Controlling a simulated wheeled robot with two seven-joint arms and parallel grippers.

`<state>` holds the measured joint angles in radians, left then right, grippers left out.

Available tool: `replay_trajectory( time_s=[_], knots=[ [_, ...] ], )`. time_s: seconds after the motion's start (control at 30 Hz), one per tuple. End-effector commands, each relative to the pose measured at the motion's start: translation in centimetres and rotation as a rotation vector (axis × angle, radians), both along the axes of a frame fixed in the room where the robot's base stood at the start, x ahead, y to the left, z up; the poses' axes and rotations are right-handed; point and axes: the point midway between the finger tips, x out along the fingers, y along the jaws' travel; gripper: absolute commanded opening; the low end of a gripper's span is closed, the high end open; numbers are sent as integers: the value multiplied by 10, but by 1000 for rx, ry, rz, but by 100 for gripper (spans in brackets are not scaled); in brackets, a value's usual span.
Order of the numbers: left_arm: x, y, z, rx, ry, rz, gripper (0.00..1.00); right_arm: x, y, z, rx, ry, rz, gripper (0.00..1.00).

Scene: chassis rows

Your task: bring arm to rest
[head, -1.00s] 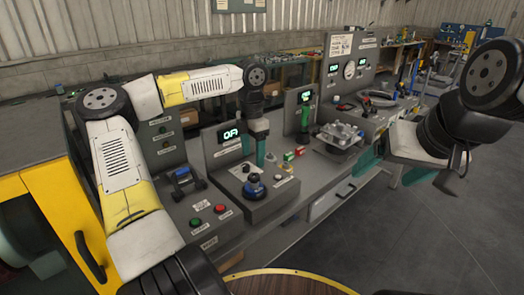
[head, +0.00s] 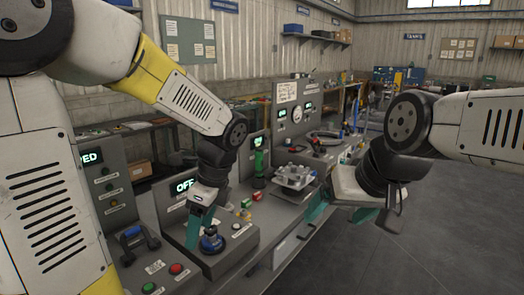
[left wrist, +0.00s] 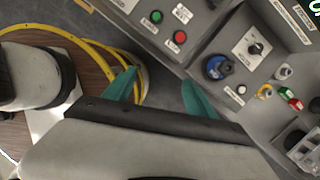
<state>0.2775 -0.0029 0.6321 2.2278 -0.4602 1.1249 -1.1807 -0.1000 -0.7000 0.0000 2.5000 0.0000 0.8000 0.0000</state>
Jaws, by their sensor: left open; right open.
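My left gripper (head: 194,232) hangs, fingers down, in front of the grey console with the "OFF" display (head: 185,185). In the left wrist view its two teal fingers (left wrist: 160,90) are spread apart with nothing between them. A blue knob (head: 211,241) on the console stands just right of the fingers in the head view and also shows in the left wrist view (left wrist: 217,67). My right gripper (head: 342,212) is open and empty at the right, beyond the console's front edge. Its arm comes in from the right edge.
A blue-handled part (head: 136,243) and green (head: 149,288) and red (head: 176,268) buttons sit on the left console. A metal fixture (head: 295,176) stands farther along. The floor (head: 440,245) at right is clear.

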Motion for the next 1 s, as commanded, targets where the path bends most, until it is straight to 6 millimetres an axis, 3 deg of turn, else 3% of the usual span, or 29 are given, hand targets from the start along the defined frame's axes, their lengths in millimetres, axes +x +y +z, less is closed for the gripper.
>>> replay_trajectory(
  time_s=[0.17,0.3,0.5,0.7,1.0],
  knots=[
    [-29,4,32,-156,-280,567,65,0,0,0,0,0,0,83],
    [-47,3,53,-382,-439,1013,65,0,0,0,0,0,0,83],
    [-63,2,76,-698,-494,1480,65,0,0,0,0,0,0,83],
    [-68,1,84,-823,-473,1649,65,0,0,0,0,0,0,83],
    [-67,1,84,-825,-472,1654,65,0,0,0,0,0,0,83]
  ],
)
